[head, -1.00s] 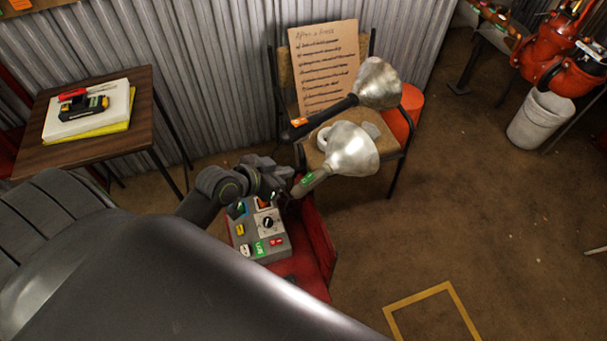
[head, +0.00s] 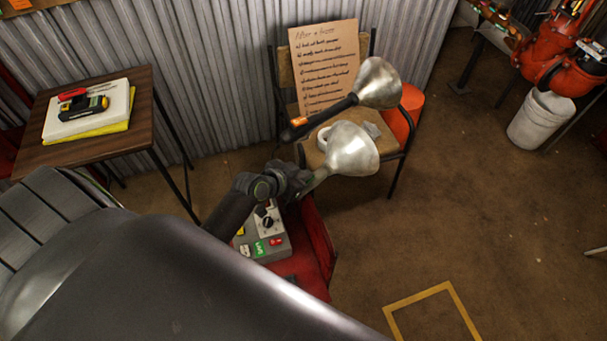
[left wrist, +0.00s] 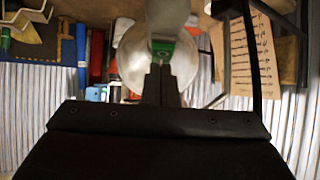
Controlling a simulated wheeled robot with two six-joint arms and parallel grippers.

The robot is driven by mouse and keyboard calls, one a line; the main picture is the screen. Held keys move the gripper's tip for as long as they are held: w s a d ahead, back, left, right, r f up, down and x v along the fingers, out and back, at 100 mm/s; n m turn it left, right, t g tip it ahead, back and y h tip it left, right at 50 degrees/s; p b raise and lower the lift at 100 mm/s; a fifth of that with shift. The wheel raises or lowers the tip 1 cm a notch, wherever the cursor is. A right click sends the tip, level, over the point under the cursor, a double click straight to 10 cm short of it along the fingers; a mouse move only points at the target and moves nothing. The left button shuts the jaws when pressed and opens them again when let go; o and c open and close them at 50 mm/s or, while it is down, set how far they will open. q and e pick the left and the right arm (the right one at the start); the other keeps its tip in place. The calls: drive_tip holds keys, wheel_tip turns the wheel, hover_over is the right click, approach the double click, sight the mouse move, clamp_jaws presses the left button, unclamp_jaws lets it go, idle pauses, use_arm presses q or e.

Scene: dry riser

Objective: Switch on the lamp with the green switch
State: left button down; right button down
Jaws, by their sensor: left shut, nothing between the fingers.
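Two lamps with silver, funnel-shaped shades stand by the chair. The lower lamp (head: 351,150) carries the green mark; in the head view my left gripper (head: 303,182) covers that part of its neck. In the left wrist view the green switch area (left wrist: 178,50) shows on the lamp's neck, just beyond the closed fingertips of my left gripper (left wrist: 161,70). Whether they touch it I cannot tell. The gripper is shut and empty. The other lamp (head: 378,83) has an orange mark (head: 299,121) on its dark handle. My right gripper is out of view.
A grey control box (head: 283,246) with a knob and coloured labels sits on a red surface (head: 316,244) below my left arm. A chair (head: 392,150) holds a handwritten cardboard sign (head: 324,65). A wooden table (head: 140,118) stands left. The floor at right is mostly clear.

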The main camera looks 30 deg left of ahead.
use_arm(q)
drive_tip(key=shift+w+r+g+p, duration=0.15)
drive_tip(key=shift+g+p, duration=0.15)
drive_tip(key=shift+p, duration=0.5)
drive_tip(key=shift+f, duration=0.35)
drive_tip(key=shift+w+d+r, duration=0.25)
drive_tip(key=shift+w+r, duration=0.1)
drive_tip(key=shift+w, duration=0.35)
drive_tip(key=shift+s, duration=0.1)
